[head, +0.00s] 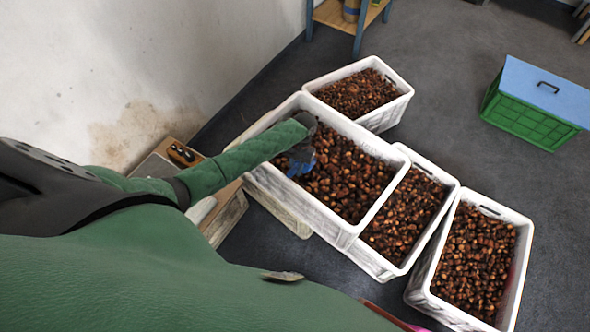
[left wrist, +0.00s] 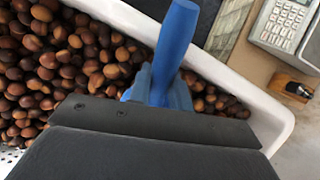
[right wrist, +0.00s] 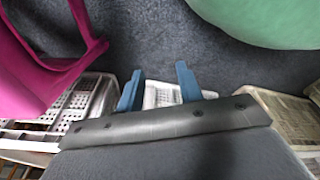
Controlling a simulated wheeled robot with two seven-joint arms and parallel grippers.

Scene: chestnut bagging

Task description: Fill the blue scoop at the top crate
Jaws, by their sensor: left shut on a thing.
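The top crate (head: 300,209) is white, full of brown chestnuts (head: 345,178), and stands higher than the crates beside it. My left gripper (head: 302,148) is over its far left part, low near the chestnuts. The blue scoop (head: 301,168) is partly hidden by the gripper. In the left wrist view the scoop's blue handle (left wrist: 174,45) sticks up between the fingers of my left gripper (left wrist: 160,85), which is shut on it. The scoop's bowl is hidden, so I cannot tell what it holds. My right gripper (right wrist: 158,80) is open and empty in the right wrist view.
More white chestnut crates stand behind (head: 395,112), to the right (head: 447,178) and at far right (head: 520,250). A green crate with a blue lid (head: 545,85) is on the floor. A keypad device (left wrist: 283,22) lies beside the top crate. A pink object (right wrist: 85,62) is near my right gripper.

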